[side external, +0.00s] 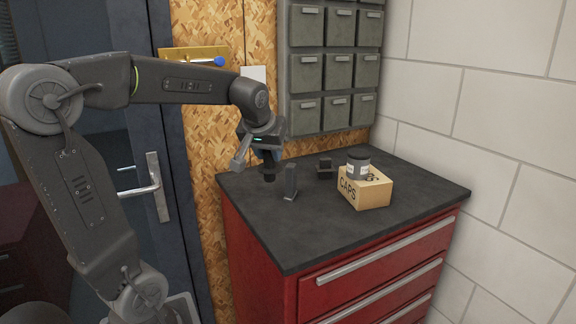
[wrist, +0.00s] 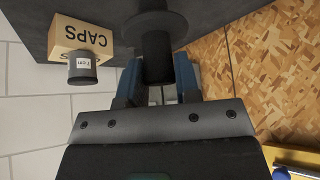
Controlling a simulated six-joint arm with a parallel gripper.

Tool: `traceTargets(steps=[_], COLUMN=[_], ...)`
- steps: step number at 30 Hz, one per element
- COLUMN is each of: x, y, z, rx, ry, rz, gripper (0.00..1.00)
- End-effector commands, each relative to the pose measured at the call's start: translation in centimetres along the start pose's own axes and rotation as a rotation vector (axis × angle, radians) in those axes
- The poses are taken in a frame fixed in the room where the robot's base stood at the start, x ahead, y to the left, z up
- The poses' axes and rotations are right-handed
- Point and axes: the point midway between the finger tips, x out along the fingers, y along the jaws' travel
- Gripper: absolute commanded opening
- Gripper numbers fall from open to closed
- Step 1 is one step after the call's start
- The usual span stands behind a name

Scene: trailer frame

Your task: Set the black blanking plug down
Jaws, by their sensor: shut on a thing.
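The black blanking plug (wrist: 154,27) shows in the wrist view as a dark round piece with a wide flange and a narrower stem. My gripper (wrist: 157,72) is shut on the stem, one blue-sided finger on each side. In the side view my gripper (side external: 268,157) points down over the back left of the dark worktop (side external: 335,235). The plug (side external: 269,176) shows below the fingers, close to the worktop surface. I cannot tell whether it touches.
A small black piece (side external: 325,168) is farther right. A cardboard CAPS box (side external: 365,190) has a dark labelled jar (side external: 358,165) at it. Grey bins (side external: 323,72) hang behind. The worktop's front is clear.

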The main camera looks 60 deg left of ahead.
Motion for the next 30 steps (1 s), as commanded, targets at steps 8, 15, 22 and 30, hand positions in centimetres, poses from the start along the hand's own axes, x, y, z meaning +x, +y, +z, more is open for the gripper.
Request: traceTargets(steps=[8, 15, 22, 30], x=[1.4, 4.8, 6.4, 9.0], y=[-4.6, -12.9, -18.5, -16.8], z=[-4.1, -9.7, -11.8, -12.4], rx=[-0.047, -0.122, -0.158, -0.156], ry=[-0.008, -0.008, -0.001, -0.002], rz=[-0.029, -0.075, -0.1, -0.1], gripper=[0.0, 0.0, 0.0, 0.0])
